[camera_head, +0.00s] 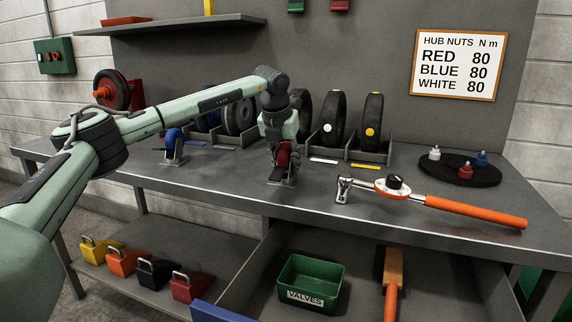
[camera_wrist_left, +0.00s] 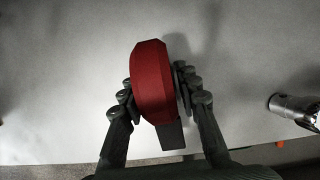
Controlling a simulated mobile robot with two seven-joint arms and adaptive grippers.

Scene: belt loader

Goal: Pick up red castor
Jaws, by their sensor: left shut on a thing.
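The red castor (camera_head: 284,154) is on the grey bench top, below the end of my left arm. My left gripper (camera_head: 283,160) points down and is shut on it. In the left wrist view the castor's red wheel (camera_wrist_left: 153,82) sits between the two fingers of my left gripper (camera_wrist_left: 155,97), with a finger against each side. A dark grey part of the castor shows at its lower end. I cannot tell for certain whether the castor touches the bench or is just above it. My right gripper is not in view.
A blue castor (camera_head: 173,145) stands left of my gripper. Several wheels stand in a rack (camera_head: 372,157) behind. A torque wrench (camera_head: 450,205) lies to the right, also partly in the left wrist view (camera_wrist_left: 296,108). A black round tray (camera_head: 458,172) holds hub nuts.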

